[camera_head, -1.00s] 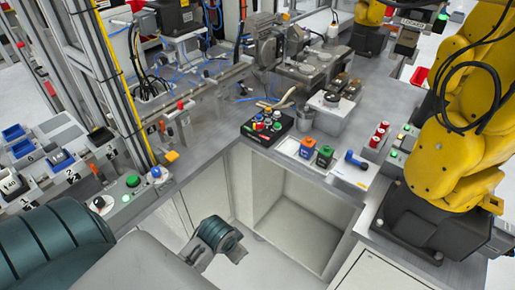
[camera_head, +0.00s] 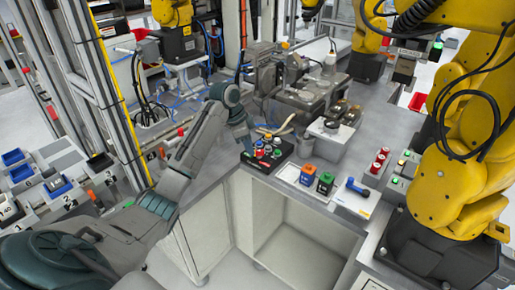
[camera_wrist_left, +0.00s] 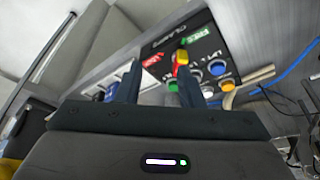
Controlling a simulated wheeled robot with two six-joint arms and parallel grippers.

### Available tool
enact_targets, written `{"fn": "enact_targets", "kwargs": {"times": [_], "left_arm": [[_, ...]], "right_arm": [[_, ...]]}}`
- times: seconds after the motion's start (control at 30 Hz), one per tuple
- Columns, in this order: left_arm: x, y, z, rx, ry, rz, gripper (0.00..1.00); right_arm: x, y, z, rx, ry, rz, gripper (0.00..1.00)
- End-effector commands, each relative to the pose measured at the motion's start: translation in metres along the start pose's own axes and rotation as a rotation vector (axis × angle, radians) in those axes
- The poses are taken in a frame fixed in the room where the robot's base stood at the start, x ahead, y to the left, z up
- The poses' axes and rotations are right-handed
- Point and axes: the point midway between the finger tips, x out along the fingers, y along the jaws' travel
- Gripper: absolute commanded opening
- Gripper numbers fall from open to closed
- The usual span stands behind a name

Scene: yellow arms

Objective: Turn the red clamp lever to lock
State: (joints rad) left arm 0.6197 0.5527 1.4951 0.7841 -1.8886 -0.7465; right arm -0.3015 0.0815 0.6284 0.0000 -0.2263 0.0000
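A black control box (camera_head: 277,157) with several coloured buttons and knobs stands at the bench's front edge in the head view. In the left wrist view the box's panel (camera_wrist_left: 160,47) carries lettering that seems to read CLAMP. In the head view my left gripper (camera_head: 243,141) is at the box's left side. My right gripper is not in view.
Orange (camera_head: 307,174) and green (camera_head: 325,183) cubes and a blue handheld item (camera_head: 357,187) lie right of the box. A yellow arm (camera_head: 455,170) stands at the right. Fixtures (camera_head: 310,85) stand behind the box. Blue cable (camera_wrist_left: 285,80) runs over the bench.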

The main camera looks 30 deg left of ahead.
Motion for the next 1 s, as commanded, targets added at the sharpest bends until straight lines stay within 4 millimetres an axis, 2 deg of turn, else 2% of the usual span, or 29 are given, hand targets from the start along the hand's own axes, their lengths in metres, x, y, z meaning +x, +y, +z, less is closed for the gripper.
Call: {"fn": "enact_targets", "kwargs": {"times": [0.03, 0.1, 0.2, 0.3, 0.47, 0.8, 1.0], "left_arm": [[-0.018, -0.013, -0.004, 0.012, 0.018, 0.004, 0.35], [-0.035, -0.023, -0.008, 0.029, 0.038, 0.013, 0.35], [-0.049, -0.032, -0.011, 0.044, 0.055, 0.023, 0.35], [-0.051, -0.034, -0.012, 0.05, 0.061, 0.028, 0.35], [-0.033, -0.033, -0.014, 0.05, 0.061, 0.031, 0.35], [0.029, -0.031, -0.017, 0.049, 0.06, 0.029, 0.35], [0.05, -0.031, -0.018, 0.048, 0.061, 0.026, 0.35]], "right_arm": [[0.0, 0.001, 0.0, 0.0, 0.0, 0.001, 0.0], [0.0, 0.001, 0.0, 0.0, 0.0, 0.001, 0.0], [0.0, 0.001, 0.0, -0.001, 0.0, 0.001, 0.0], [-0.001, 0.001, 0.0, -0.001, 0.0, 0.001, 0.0], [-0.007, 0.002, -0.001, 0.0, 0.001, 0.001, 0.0], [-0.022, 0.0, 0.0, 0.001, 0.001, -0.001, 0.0], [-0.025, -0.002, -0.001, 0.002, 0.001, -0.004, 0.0]]}}
